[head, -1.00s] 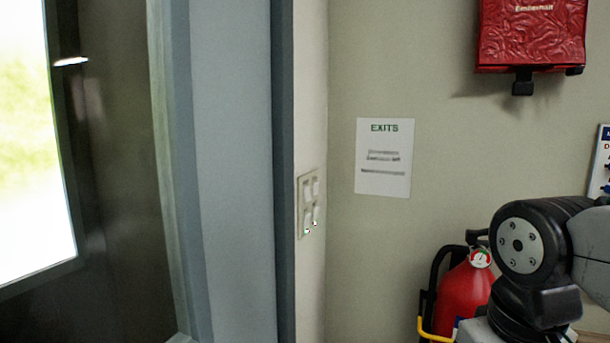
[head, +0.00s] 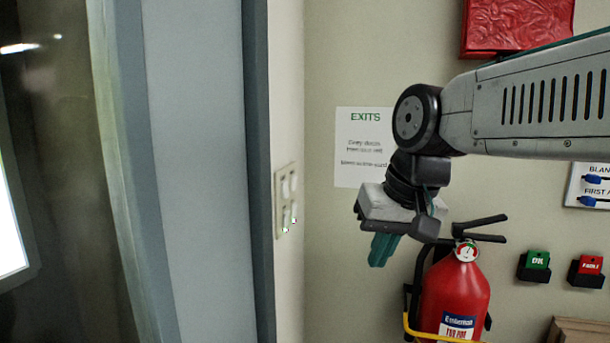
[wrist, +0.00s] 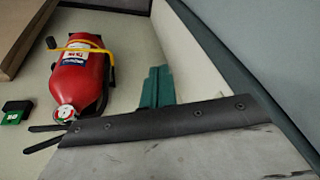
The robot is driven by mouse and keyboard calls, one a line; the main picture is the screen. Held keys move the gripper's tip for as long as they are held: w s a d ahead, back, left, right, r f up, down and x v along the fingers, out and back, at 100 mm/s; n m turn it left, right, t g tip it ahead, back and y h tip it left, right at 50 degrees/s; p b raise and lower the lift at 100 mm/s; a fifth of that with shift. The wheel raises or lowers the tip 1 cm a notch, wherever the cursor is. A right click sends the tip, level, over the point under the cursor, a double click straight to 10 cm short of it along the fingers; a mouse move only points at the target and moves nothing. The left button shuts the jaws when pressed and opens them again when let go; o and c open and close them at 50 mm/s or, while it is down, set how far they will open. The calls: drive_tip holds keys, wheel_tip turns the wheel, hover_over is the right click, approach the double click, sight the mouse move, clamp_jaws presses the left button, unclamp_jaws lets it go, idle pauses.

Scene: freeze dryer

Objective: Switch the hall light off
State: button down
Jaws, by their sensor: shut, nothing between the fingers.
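The light switch panel (head: 286,200) is on the narrow wall beside the door frame in the head view. It is a pale plate with several rocker switches, seen at a steep angle. Two small green-white lights glow near its lower part. My gripper (head: 381,250) is to the right of the panel and a little lower, apart from it, with its teal fingers pointing down. In the wrist view the fingers (wrist: 156,88) are together with nothing between them. The panel does not show in the wrist view.
A red fire extinguisher (head: 455,295) hangs below and right of my gripper, and also shows in the wrist view (wrist: 80,78). An EXITS sheet (head: 362,147) is on the wall behind. Green (head: 534,265) and red (head: 586,270) boxes sit farther right. The door frame (head: 258,170) borders the panel.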

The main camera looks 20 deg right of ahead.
sight(295, 183)
drive_tip(key=w+d+r+m+t+y, duration=0.1)
drive_tip(key=w+r+m+t, duration=0.2)
drive_tip(key=w+r, duration=1)
drive_tip(key=w+t, duration=0.1)
drive_tip(key=w, duration=0.3)
drive_tip(key=shift+w+d+r+m, duration=0.25)
drive_tip(key=shift+d+m, duration=0.05)
drive_tip(key=shift+d, duration=0.05)
drive_tip(key=w+a+f, duration=0.5)
drive_tip(key=w+f, duration=0.2)
drive_tip(key=w, duration=0.1)
drive_tip(key=shift+w+f, duration=0.2)
drive_tip(key=shift+d, duration=0.15)
